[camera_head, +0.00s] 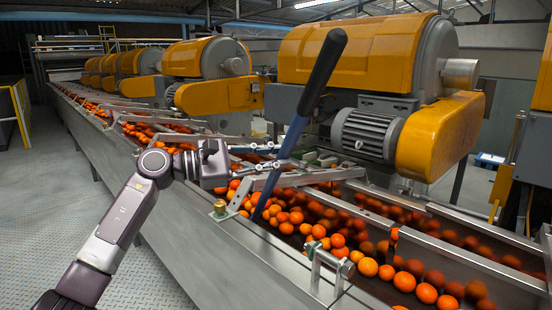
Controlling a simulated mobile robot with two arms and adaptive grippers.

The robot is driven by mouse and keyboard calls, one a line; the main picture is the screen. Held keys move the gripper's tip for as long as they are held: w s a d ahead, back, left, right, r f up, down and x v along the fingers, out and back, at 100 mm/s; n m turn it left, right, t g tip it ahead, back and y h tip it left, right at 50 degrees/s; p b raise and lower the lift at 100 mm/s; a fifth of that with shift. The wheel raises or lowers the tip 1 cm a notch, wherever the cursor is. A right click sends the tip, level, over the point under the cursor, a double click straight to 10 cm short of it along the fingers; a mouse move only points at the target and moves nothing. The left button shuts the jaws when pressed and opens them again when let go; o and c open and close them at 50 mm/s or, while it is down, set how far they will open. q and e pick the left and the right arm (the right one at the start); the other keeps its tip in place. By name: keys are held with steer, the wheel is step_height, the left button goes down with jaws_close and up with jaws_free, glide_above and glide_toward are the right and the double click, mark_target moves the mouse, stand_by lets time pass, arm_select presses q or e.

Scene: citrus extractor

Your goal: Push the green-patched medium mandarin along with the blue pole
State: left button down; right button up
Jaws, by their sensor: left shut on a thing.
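The blue pole (291,137) has a thick black grip (322,70) at its upper end. It leans, top to the right, and its lower end goes down among the mandarins (296,217) in the trough. My left gripper (274,157) comes in from the left over the trough's near wall and is shut on the blue part of the pole, below the grip. I cannot make out a green patch on any mandarin, so I cannot tell which one is the green-patched medium one. The pole's tip is hidden among the fruit. My right gripper is not in view.
The long metal trough (205,248) runs from the far left to the front right. A bracket with a bolt (330,262) stands on its near wall. Metal bars cross above the fruit. Large orange machines (345,55) line the far side. The floor at left (45,205) is clear.

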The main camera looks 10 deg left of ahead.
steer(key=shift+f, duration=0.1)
arm_select(q)
steer(key=shift+r, duration=0.1)
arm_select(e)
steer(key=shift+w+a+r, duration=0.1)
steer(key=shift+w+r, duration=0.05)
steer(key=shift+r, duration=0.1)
arm_select(q)
steer(key=shift+b, duration=0.3)
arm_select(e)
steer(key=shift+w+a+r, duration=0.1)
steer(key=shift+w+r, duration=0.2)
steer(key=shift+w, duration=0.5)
